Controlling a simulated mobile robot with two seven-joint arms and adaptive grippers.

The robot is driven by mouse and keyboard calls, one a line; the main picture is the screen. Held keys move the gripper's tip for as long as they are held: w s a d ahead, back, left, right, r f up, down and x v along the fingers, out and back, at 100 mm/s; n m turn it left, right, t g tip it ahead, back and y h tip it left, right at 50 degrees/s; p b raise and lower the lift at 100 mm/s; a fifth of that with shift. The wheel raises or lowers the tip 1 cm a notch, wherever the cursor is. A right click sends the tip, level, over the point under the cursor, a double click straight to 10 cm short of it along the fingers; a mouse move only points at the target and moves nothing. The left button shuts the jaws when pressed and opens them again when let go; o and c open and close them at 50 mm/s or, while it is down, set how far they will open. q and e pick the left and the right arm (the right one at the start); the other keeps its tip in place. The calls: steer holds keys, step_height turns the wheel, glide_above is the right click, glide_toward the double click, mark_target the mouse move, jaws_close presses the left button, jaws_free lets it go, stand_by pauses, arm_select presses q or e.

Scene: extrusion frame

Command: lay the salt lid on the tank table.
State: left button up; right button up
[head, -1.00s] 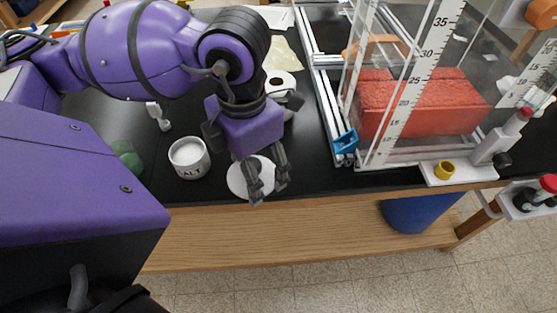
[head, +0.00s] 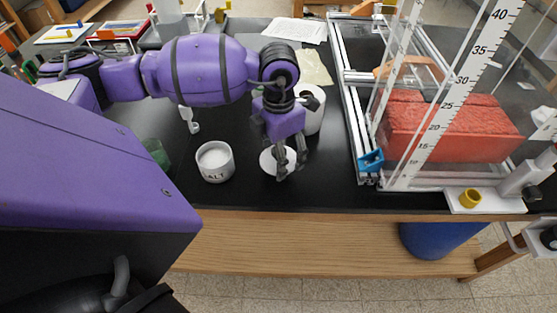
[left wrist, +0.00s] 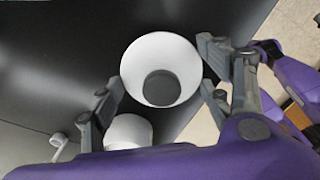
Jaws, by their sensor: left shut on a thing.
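The salt lid (head: 267,163) is a flat white disc under my left gripper (head: 287,172). In the left wrist view the lid (left wrist: 150,55) shows as a white round with a grey circle, between the fingers of my left gripper (left wrist: 160,98). The gripper is shut on the lid, low over the black tank table (head: 325,190); I cannot tell whether the lid touches the top. The open salt jar (head: 215,163), full of white salt, stands upright left of the lid. My right gripper is not in view.
The clear tank with a red block (head: 445,130) stands to the right, with a blue clip (head: 371,160) at its near corner. A white roll (head: 313,115) stands behind my gripper. A white tool (head: 189,118) is behind the jar. The table's front edge is close.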

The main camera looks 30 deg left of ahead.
arm_select(q)
steer(key=shift+w+a+f, duration=0.1)
steer(key=shift+w+f, duration=0.05)
steer(key=shift+f, duration=1.75)
steer(key=o, duration=1)
steer(key=shift+o, duration=0.2)
steer(key=shift+r, duration=0.1)
step_height(320, 180, up, 12)
steer(key=shift+r, duration=0.1)
